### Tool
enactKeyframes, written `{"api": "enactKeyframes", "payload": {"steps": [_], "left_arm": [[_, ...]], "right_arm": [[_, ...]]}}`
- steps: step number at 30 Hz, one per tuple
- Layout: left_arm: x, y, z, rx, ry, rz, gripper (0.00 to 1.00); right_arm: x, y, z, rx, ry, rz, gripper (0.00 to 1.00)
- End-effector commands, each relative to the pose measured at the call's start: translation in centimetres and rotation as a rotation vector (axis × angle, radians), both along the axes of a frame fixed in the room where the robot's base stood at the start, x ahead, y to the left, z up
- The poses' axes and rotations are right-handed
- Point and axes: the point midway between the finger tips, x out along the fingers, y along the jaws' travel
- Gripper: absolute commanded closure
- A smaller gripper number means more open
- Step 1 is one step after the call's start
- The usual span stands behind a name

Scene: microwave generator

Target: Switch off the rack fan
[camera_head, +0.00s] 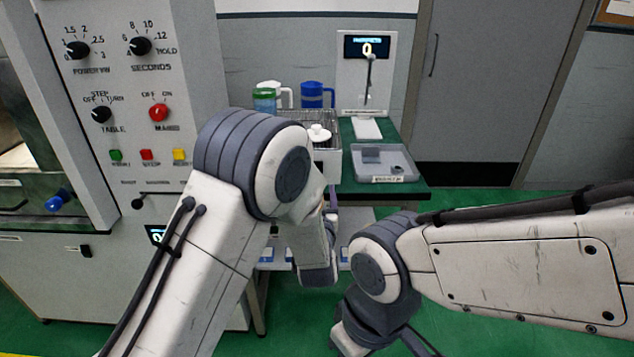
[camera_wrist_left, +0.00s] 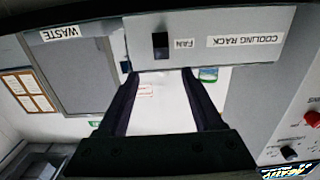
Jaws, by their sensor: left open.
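The rack fan switch (camera_wrist_left: 160,42) is a small black rocker beside a FAN label on the grey front panel of the cooling rack (camera_wrist_left: 237,52), which appears upside down in the left wrist view. I cannot tell which way the rocker is set. My left gripper (camera_wrist_left: 160,76) is open and empty, its dark fingers pointing at the panel just below the switch in the picture. In the head view the cooling rack (camera_head: 326,165) stands on the green-topped table, partly behind my left arm, and its switch is hidden. My right gripper is out of view.
A grey tray (camera_head: 383,165) sits right of the rack, and a scale-like display unit (camera_head: 366,80) stands behind. The microwave generator panel (camera_head: 125,75) rises at the left.

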Motion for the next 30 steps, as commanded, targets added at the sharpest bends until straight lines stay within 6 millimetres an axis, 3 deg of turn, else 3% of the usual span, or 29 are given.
{"api": "enactKeyframes", "payload": {"steps": [5, 18, 30], "left_arm": [[1.7, 0.3, 0.1, 0.002, -0.018, 0.012, 0.32], [9.2, 0.3, 0.1, 0.002, -0.016, 0.009, 0.32], [10.5, 0.2, 0.0, 0.003, -0.014, 0.007, 0.32]], "right_arm": [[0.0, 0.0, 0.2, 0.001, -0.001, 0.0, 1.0], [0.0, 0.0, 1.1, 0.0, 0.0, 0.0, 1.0], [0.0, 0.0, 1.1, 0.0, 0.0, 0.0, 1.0]]}}
